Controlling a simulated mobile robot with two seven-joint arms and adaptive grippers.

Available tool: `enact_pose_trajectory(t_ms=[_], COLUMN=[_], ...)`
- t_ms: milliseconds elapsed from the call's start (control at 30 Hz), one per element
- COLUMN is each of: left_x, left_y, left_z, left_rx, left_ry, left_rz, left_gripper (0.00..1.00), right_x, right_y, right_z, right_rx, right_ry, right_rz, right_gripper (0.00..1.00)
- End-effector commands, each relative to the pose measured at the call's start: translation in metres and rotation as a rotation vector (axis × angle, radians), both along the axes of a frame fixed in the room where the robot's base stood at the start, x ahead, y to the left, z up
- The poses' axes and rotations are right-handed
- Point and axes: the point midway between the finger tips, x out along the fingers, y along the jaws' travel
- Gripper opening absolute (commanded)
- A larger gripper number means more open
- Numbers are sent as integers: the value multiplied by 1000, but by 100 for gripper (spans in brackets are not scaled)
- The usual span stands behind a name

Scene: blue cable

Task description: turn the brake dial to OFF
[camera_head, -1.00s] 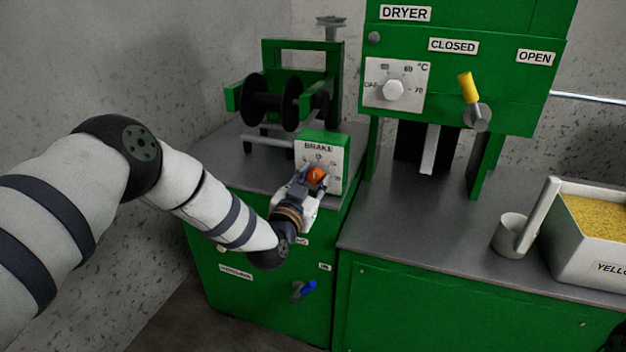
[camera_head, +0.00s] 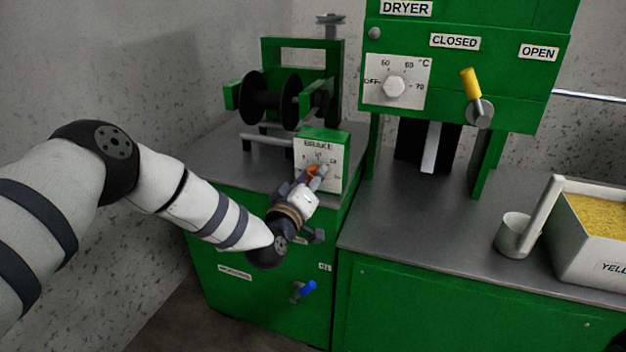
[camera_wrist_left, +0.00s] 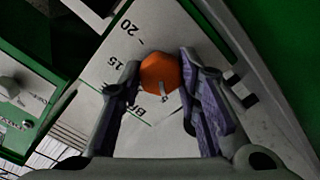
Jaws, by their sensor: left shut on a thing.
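The brake dial (camera_head: 313,170) is an orange knob on the white scale plate of the green box marked BRAKE (camera_head: 324,136). In the left wrist view the dial (camera_wrist_left: 160,73) shows as an orange faceted knob with a small pale pointer mark, near the printed 15 and 20. My left gripper (camera_head: 316,178) is shut on the dial, with one finger on each side of it in the left wrist view. The fingers hide part of the dial and the lower scale in the head view, and no OFF mark is readable there. My right gripper is not in view.
A black spool (camera_head: 270,98) stands behind the brake box. To the right is the green dryer with a white temperature dial (camera_head: 393,86) and a yellow lever (camera_head: 470,84). A blue valve handle (camera_head: 308,287) is below on the cabinet front.

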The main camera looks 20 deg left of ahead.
Motion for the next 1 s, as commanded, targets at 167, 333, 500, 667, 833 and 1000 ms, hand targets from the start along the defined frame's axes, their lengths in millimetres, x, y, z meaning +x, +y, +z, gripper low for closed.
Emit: enact_pose_trajectory(t_ms=[167, 333, 500, 667, 833, 1000], left_x=[0, 0, 0, 0, 0, 0], left_y=[1, 1, 1, 1, 0, 1], left_z=[-2, -2, -2, -2, -2, -1], left_rx=[-165, -326, -477, -599, -700, -767], left_ry=[6, 12, 17, 20, 24, 26], left_rz=[2, 3, 2, 2, 1, 1], left_gripper=[3, 3, 3, 3, 3, 3], right_x=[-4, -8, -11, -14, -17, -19], right_y=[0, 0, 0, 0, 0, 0], right_z=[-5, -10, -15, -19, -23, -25], right_rx=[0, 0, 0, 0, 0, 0], right_ry=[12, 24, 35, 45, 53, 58], right_rz=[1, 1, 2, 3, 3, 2], right_gripper=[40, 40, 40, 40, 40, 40])
